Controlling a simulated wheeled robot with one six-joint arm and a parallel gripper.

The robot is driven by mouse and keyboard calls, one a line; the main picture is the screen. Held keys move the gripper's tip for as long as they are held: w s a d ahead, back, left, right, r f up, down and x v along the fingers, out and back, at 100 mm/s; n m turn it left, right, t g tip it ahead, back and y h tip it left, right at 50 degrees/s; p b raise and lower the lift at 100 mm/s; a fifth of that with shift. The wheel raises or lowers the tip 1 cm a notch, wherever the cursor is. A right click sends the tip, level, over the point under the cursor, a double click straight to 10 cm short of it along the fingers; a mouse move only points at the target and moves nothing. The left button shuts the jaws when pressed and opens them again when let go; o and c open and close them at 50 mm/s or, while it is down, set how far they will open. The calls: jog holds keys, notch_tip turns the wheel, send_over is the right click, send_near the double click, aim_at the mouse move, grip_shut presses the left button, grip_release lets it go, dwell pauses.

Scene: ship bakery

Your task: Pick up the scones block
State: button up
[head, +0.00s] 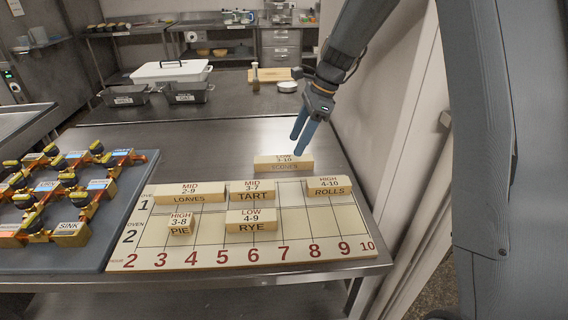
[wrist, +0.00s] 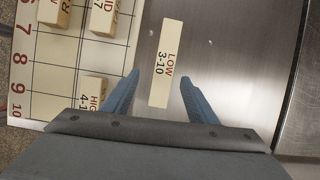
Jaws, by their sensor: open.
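The scones block (head: 284,166) is a long pale wooden block marked "LOW 3-10 SCONES". It lies on the steel table just behind the back edge of the numbered board. In the wrist view the scones block (wrist: 166,64) shows its "LOW 3-10" face, with its near end between my fingers. My gripper (head: 299,144) is open above the block's right half, fingers pointing down. In the wrist view my gripper's blue fingers (wrist: 157,88) stand apart on either side of the block, with gaps to both sides.
The numbered board (head: 205,257) holds loaves (head: 189,198), tart (head: 252,196), rolls (head: 330,191), pie (head: 180,229) and rye (head: 251,226) blocks. A tray of valve-like fittings (head: 110,200) is at left. Dark tins (head: 188,98) stand behind. A wall edge is close at right.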

aim_at(286, 158)
jog(key=shift+w+a+f+m, duration=0.1)
jog(key=shift+w+a+m, duration=0.15)
jog(key=shift+w+m, duration=0.1)
jog(key=shift+a+f, duration=0.15)
jog(key=shift+f, duration=0.1)
jog(key=shift+p+x, duration=1.15)
jog(key=shift+x, duration=2.3)
jog(key=shift+w, duration=0.15)
jog(key=c, duration=1.2)
